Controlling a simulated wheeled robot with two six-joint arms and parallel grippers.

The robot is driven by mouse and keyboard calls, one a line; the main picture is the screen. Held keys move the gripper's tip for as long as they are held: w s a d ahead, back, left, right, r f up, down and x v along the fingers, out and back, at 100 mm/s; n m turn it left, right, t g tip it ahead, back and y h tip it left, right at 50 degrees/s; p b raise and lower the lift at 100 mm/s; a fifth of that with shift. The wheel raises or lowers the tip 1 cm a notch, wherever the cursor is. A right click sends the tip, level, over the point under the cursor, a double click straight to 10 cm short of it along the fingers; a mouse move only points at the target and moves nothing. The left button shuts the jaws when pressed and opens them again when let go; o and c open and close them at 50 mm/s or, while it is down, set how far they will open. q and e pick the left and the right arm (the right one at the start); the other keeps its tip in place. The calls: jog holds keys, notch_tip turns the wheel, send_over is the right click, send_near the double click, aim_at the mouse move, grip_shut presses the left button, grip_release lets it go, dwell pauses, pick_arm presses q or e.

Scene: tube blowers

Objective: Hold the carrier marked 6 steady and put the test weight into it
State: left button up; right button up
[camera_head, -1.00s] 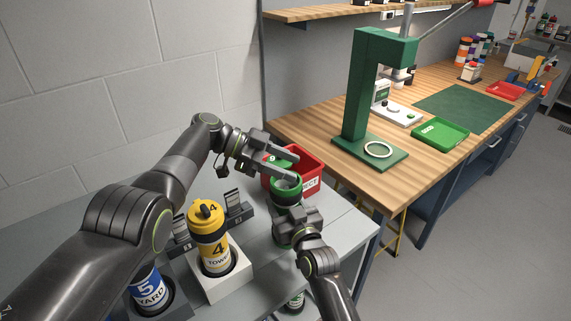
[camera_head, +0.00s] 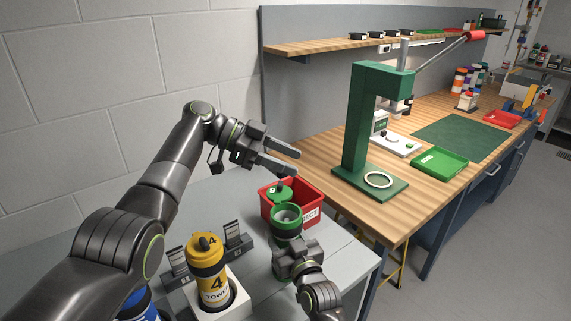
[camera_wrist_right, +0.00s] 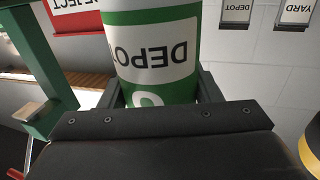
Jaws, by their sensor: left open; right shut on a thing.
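The green and white carrier stands upright, and its open mouth (camera_head: 287,214) faces up in the head view. Its green lid (camera_head: 281,198) is swung open at the far side. In the right wrist view the carrier (camera_wrist_right: 152,52) shows an upside-down DEPOT label and part of a white digit. My right gripper (camera_head: 294,252) is shut around the carrier's body, with one finger on each side. My left gripper (camera_head: 294,162) is open and empty, above and behind the carrier, clear of the lid. I cannot make out the test weight.
A red REJECT bin (camera_head: 312,203) stands just behind the carrier. A yellow carrier marked 4 (camera_head: 207,270) stands in a white holder to the left, with small label stands (camera_head: 236,240) behind it. A green press (camera_head: 357,125) stands on the wooden bench (camera_head: 318,150).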

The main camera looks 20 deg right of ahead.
jog(key=o, duration=1.2)
jog(key=shift+s, duration=0.1)
